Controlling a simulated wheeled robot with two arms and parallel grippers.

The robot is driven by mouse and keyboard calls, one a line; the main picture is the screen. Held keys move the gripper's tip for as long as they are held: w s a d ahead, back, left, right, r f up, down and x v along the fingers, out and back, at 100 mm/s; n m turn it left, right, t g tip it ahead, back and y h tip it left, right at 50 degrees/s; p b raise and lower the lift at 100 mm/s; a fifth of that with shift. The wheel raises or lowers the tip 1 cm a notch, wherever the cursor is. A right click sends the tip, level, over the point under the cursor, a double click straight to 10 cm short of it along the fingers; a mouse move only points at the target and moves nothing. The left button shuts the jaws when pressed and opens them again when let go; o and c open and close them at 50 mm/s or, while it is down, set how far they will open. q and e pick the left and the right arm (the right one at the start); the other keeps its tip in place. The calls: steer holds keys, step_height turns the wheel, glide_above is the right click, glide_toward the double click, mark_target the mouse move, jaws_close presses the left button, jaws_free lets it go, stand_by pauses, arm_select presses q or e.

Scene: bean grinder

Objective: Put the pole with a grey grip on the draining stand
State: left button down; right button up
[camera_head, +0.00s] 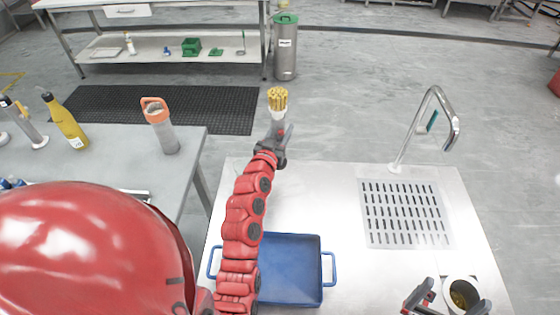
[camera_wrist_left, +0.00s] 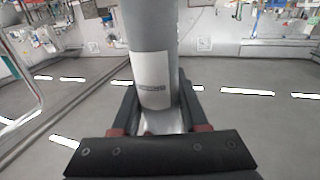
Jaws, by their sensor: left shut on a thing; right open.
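My left gripper (camera_head: 274,148) is shut on a grey cylindrical pole with a pale band and a cluster of yellow at its top (camera_head: 278,104). It is held roughly upright beyond the steel counter's far left corner. In the left wrist view, the grey pole (camera_wrist_left: 152,35) with a white label stands between the fingers; its lower end is hidden. The draining stand (camera_head: 405,246) is a slotted panel at the right of the counter, with nothing on it. My right gripper (camera_head: 446,301) is open at the lower right, beside a cup; I cannot tell whether they touch.
A chrome tap (camera_head: 408,135) rises behind the draining stand. A blue tray (camera_head: 290,265) lies on the counter's left side, and the cup (camera_head: 460,292) stands near the front. A grey table (camera_head: 120,165) at left holds bottles. The counter's middle is clear.

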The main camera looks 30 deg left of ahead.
arm_select(q)
step_height(320, 180, down, 11)
steer(key=b, duration=0.2)
steer(key=shift+f, duration=0.15)
steer(key=shift+c, duration=2.2)
jaws_free()
